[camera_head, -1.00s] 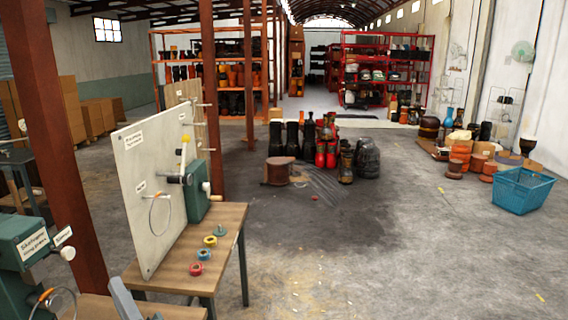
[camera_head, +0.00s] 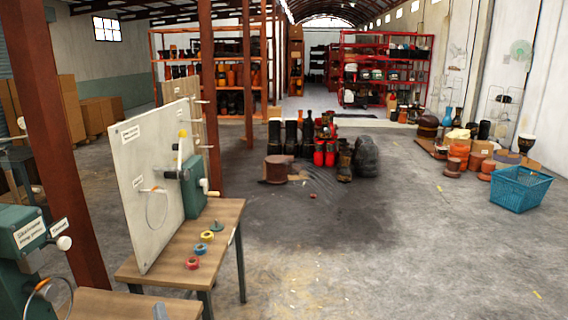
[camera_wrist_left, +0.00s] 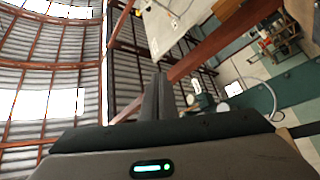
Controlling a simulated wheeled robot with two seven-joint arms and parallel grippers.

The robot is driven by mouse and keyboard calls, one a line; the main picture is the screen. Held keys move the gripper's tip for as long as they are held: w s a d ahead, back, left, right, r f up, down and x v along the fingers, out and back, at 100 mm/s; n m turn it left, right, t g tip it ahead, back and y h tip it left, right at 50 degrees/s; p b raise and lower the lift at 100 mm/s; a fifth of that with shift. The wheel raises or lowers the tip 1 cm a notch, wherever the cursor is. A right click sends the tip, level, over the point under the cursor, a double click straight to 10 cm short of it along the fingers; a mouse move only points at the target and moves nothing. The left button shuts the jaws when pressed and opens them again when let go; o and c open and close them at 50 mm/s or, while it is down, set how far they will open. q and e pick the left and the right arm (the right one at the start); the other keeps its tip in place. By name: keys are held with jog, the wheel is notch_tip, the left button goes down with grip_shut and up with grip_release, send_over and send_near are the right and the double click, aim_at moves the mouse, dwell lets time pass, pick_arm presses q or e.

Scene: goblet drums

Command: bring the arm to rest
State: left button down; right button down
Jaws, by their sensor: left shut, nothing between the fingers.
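My left gripper (camera_head: 160,311) shows only as a small grey tip at the bottom edge of the head view, in front of the near wooden table. In the left wrist view its two dark fingers (camera_wrist_left: 163,95) are shut together with nothing between them, pointing up in the picture. Behind them are the corrugated roof, red-brown beams and part of a white panel, all tilted. The rest of the left arm is hidden from the head view. My right gripper is not in view.
A wooden workbench (camera_head: 222,222) bears a white board (camera_head: 140,180), a green device (camera_head: 192,190) and coloured rings. Another green machine (camera_head: 25,240) stands at left, near a red-brown post (camera_head: 50,130).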

pick_arm(q)
jog(key=d+f+m+h+b, duration=0.1)
jog(key=d+f+m+h, duration=0.15)
jog(key=f, duration=0.55)
jog(key=d+f+m+h, duration=0.2)
jog(key=f+m+h, duration=0.15)
jog(key=f, duration=0.45)
jog(key=s+d+f+m+g+h+b, duration=0.1)
jog(key=s+d+f+m+g+h, duration=0.2)
jog(key=f, duration=0.8)
jog(key=s+f+m+g+h+b, duration=0.15)
jog(key=s+f, duration=0.35)
jog(key=f, duration=0.6)
jog(key=s+d+f+m+g+h+b, duration=0.1)
jog(key=s+d+f+m+g, duration=0.3)
jog(key=f, duration=0.7)
jog(key=s+a+f+m+g+b, duration=0.25)
jog(key=s+f+g, duration=0.25)
jog(key=s+f, duration=1.4)
jog(key=s+a+f+g, duration=0.1)
jog(key=s+a+f, duration=0.1)
jog(key=s, duration=0.6)
jog(key=s+a+f+g, duration=0.2)
jog(key=s, duration=0.6)
jog(key=s+a+f+g, duration=0.2)
jog(key=s+f, duration=0.1)
jog(key=s, duration=0.5)
jog(key=shift+m+y, duration=0.4)
jog(key=shift+y, duration=0.05)
jog(key=shift+f, duration=0.1)
